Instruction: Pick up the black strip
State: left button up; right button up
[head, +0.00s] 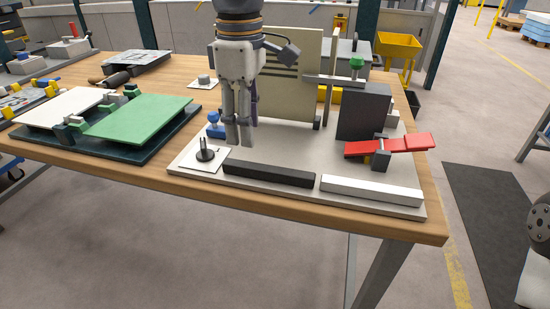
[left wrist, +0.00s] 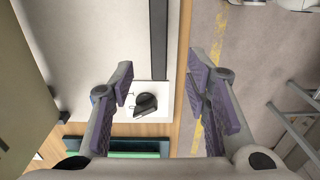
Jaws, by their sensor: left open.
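The black strip (head: 268,173) lies flat along the front of the pale base plate (head: 195,165), left of a white strip (head: 371,190). In the left wrist view the black strip (left wrist: 158,45) runs up the picture at the plate's edge. My left gripper (head: 239,142) points down, its fingertips showing just behind the strip's left part in the head view. In the left wrist view its fingers (left wrist: 162,85) are apart with nothing between them. The strip and a black knob (left wrist: 145,104) show in the gap beyond. I cannot tell the exact height above the strip. My right gripper is out of view.
A black knob (head: 205,151) on a white square stands left of the strip. A red handle (head: 390,145) and a dark block (head: 363,111) stand at the right. A beige upright panel (head: 300,85) is behind the gripper. A green plate (head: 140,118) lies on the left.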

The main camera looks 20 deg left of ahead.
aim_at(245, 164)
pick_arm(q)
jog(key=f, duration=0.6)
jog(key=a+f, duration=0.1)
jog(key=f, duration=0.2)
jog(key=shift+a, duration=0.1)
jog(key=shift+w+r, duration=0.1)
grip_shut()
